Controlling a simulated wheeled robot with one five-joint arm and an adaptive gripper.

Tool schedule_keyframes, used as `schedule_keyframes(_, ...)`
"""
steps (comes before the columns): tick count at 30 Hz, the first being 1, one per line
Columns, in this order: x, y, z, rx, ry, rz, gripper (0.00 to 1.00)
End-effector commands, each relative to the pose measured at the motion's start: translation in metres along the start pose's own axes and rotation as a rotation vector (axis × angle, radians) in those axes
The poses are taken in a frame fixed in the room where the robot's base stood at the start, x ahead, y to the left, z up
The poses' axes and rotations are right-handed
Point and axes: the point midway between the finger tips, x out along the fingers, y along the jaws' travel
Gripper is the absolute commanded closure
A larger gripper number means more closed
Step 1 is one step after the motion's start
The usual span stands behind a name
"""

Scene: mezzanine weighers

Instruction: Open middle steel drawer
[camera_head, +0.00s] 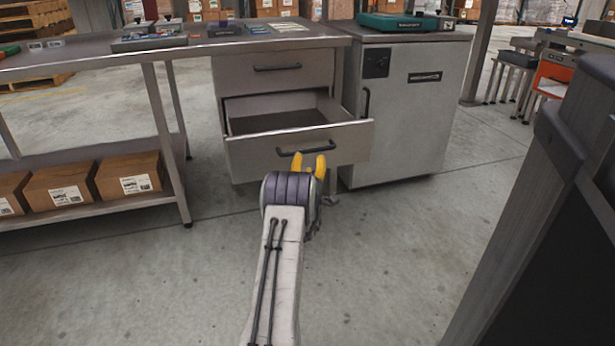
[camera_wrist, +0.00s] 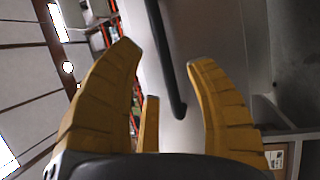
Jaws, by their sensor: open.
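The middle steel drawer (camera_head: 262,150) is pulled out of the grey cabinet under the bench, and its inside looks empty. Its black bar handle (camera_head: 308,148) is on the front panel. My gripper (camera_head: 309,163) is at the drawer front, with its yellow fingers just below the right part of the handle. In the wrist view my open gripper (camera_wrist: 163,58) has the dark handle (camera_wrist: 164,55) showing between its fingers. No contact can be made out. The top drawer (camera_head: 275,70) above is closed. The lower cabinet front is partly hidden by the open drawer and my arm.
A grey steel cabinet (camera_head: 405,110) with a door handle stands close at the right of the drawers. The workbench (camera_head: 90,58) extends left, with cardboard boxes (camera_head: 65,188) on its lower shelf. The concrete floor (camera_head: 385,245) in front is clear.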

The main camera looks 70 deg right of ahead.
Motion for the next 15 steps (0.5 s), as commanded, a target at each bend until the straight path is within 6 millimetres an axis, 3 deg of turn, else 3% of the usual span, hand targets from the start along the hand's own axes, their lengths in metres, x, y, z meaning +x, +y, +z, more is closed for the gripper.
schedule_keyframes(6, -0.027, 0.000, 0.000, 0.000, 0.000, -0.002, 0.50)
schedule_keyframes(15, -0.049, 0.000, 0.000, 0.000, 0.001, -0.001, 0.50)
